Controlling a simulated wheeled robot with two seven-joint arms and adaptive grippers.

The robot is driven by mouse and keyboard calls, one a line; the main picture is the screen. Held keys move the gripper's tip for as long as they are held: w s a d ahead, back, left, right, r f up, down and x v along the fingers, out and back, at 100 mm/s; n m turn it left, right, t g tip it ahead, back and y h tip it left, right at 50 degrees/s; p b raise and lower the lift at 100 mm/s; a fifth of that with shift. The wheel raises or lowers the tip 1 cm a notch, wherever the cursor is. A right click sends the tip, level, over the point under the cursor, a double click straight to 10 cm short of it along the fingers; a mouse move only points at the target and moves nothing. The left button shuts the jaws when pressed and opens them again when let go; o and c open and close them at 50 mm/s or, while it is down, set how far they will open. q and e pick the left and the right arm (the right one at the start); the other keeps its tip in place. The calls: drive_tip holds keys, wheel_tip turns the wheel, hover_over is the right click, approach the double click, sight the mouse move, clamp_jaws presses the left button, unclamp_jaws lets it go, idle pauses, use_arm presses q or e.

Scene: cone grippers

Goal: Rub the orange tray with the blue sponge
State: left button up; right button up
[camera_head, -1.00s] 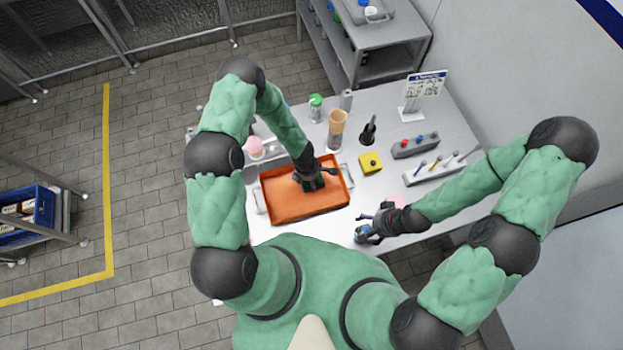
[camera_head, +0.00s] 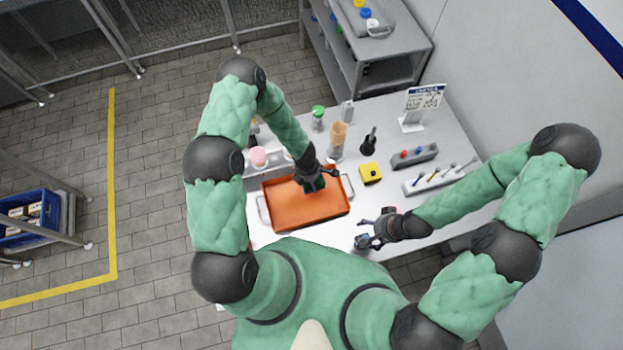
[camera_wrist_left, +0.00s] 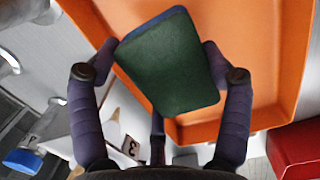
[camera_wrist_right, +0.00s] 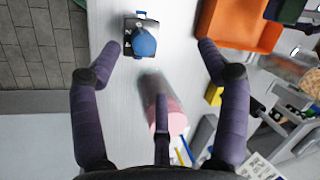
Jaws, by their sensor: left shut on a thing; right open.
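The orange tray (camera_head: 300,210) lies on the table in front of me. It also fills much of the left wrist view (camera_wrist_left: 235,25). My left gripper (camera_head: 316,180) is over the tray's far right part. In the left wrist view, its fingers (camera_wrist_left: 160,52) are shut on the sponge (camera_wrist_left: 172,68), which shows a dark green face and a blue edge. The sponge is over the tray; I cannot tell whether it presses on the tray floor. My right gripper (camera_head: 372,232) is open and empty near the table's front edge, right of the tray.
A blue-topped item (camera_wrist_right: 145,43) and a pink cylinder (camera_wrist_right: 168,115) stand below the right gripper. A yellow block (camera_head: 370,173), a grey holder (camera_head: 415,156), a tool rack (camera_head: 440,178), a green-capped jar (camera_head: 318,118) and a sign (camera_head: 422,105) stand around the tray's right and far sides.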

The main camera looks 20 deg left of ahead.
use_arm(q)
drive_tip(key=shift+r, duration=0.15)
use_arm(e)
drive_tip(key=shift+r, duration=0.1)
use_arm(q)
drive_tip(key=shift+r, duration=0.1)
use_arm(e)
drive_tip(key=shift+r, duration=0.1)
use_arm(q)
drive_tip(key=shift+r+p, duration=1.1)
drive_tip(key=shift+r, duration=0.4)
use_arm(e)
wheel_tip(320, 180, up, 2)
drive_tip(key=shift+r, duration=0.1)
use_arm(q)
drive_tip(key=shift+s+f, duration=0.1)
drive_tip(key=shift+f, duration=0.05)
